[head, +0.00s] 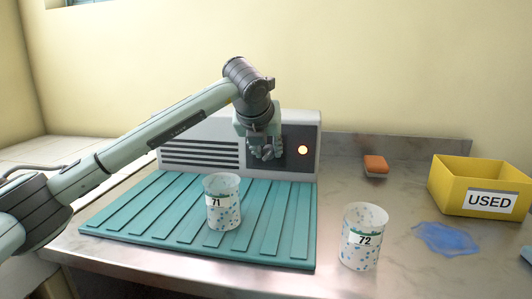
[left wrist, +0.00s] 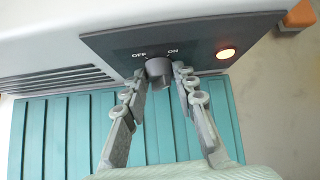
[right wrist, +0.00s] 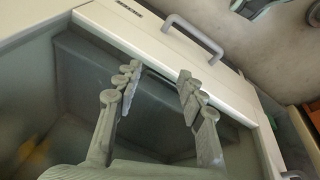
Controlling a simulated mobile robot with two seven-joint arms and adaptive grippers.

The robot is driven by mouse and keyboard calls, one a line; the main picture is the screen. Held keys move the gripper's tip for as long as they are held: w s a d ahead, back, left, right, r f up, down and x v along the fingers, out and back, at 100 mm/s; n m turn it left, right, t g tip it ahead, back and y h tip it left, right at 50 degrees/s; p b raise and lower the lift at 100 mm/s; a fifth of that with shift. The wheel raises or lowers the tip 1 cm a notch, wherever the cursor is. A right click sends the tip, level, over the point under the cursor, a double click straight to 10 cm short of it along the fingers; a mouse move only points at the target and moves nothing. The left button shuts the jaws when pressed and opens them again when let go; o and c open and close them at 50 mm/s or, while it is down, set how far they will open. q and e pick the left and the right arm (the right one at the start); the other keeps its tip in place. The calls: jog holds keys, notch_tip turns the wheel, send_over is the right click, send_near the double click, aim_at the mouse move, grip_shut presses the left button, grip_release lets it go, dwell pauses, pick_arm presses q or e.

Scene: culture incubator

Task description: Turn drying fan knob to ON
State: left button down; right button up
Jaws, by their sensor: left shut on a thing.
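The drying fan is a light grey box (head: 200,133) with dark vents and a dark control panel (left wrist: 200,36) at its right end. The fan knob (left wrist: 158,72) is a dark round knob below the OFF and ON labels in the left wrist view. My left gripper (left wrist: 160,76) is shut on the knob, one finger on each side; it also shows at the panel in the head view (head: 265,150). The knob's pointer direction is hard to make out. A lamp (head: 303,150) right of the knob glows orange. My right gripper (right wrist: 158,78) has its fingers apart with nothing held between them.
A teal ribbed mat (head: 140,219) lies before the fan with cup 71 (head: 223,214) on it. Cup 72 (head: 362,256) stands right of the mat. An orange sponge-like block (head: 375,165), a blue cloth or spill (head: 447,239) and a yellow USED bin (head: 449,190) are further right.

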dwell(0.3)
pick_arm(q)
jog(key=c, duration=1.2)
grip_release()
jog(key=v, duration=1.2)
jog(key=shift+d, duration=0.1)
